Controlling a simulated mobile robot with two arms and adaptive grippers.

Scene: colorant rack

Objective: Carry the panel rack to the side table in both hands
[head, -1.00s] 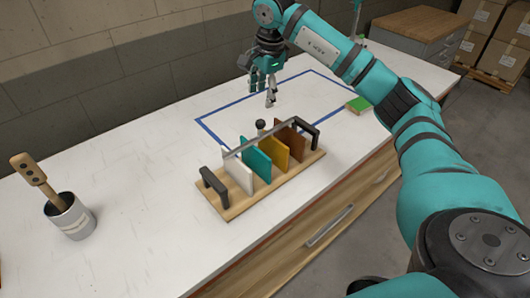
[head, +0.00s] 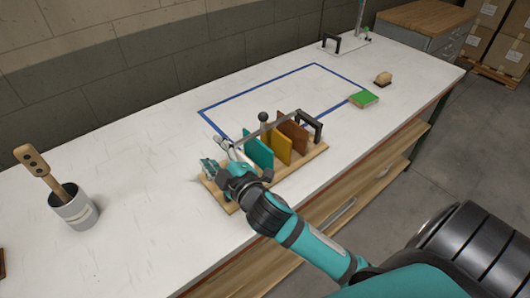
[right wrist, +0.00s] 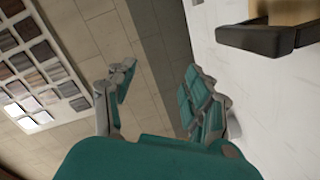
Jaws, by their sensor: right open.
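The panel rack stands on the white bench, with a wooden base (head: 290,172), a grey top bar and a black right handle (head: 311,122). Teal (head: 257,150), yellow (head: 279,148) and brown panels stand upright in it. My right gripper (head: 222,158) is open at the rack's left end and hides the left handle and most of the white panel. In the right wrist view its fingers (right wrist: 160,72) are spread with nothing between them. A black handle (right wrist: 262,38) shows there at the upper right, apart from the fingers. My left gripper is out of view.
A blue taped outline (head: 258,88) lies behind the rack. A green pad (head: 363,98) and a small tan block (head: 383,78) lie to the right. A cup (head: 74,210) with a wooden tool stands left. A wooden-topped cabinet (head: 425,17) stands beyond the bench.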

